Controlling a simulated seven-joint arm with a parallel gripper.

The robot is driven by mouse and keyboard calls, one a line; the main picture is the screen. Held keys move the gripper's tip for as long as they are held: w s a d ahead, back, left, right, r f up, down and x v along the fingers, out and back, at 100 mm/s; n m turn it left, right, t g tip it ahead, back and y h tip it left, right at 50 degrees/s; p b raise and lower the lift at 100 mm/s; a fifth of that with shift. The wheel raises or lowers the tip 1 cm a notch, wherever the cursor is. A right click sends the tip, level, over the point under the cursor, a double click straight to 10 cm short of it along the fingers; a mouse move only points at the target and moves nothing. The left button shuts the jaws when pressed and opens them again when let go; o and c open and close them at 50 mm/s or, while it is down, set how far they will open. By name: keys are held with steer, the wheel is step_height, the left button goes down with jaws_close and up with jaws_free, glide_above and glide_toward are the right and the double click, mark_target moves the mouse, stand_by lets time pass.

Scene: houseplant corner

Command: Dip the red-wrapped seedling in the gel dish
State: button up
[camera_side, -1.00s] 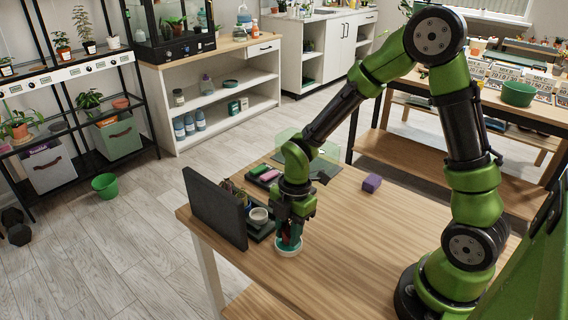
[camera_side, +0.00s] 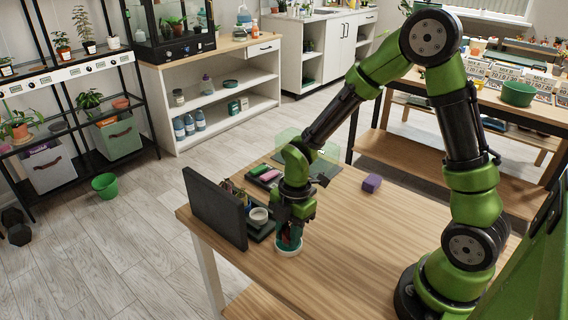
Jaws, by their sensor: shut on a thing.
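My gripper (camera_side: 290,224) points straight down at the front left part of the table, shut on the red-wrapped seedling (camera_side: 286,236). Only a little of the red wrap shows between and below the fingers. The gel dish (camera_side: 287,250), a round dish with a pale rim and teal inside, stands on the table directly below the gripper. The lower end of the seedling is at the dish, within its outline. The fingers hide much of it, so I cannot tell how deep it reaches.
A dark upright panel (camera_side: 215,208) stands close left of the gripper. A dark tray with a small white pot (camera_side: 259,215) sits between them. A purple block (camera_side: 371,183) lies to the right on the wooden table (camera_side: 350,245), whose middle and front are clear. A dark mat (camera_side: 322,168) lies behind.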

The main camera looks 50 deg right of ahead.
steer(key=shift+r, duration=0.15)
steer(key=shift+r, duration=2.85)
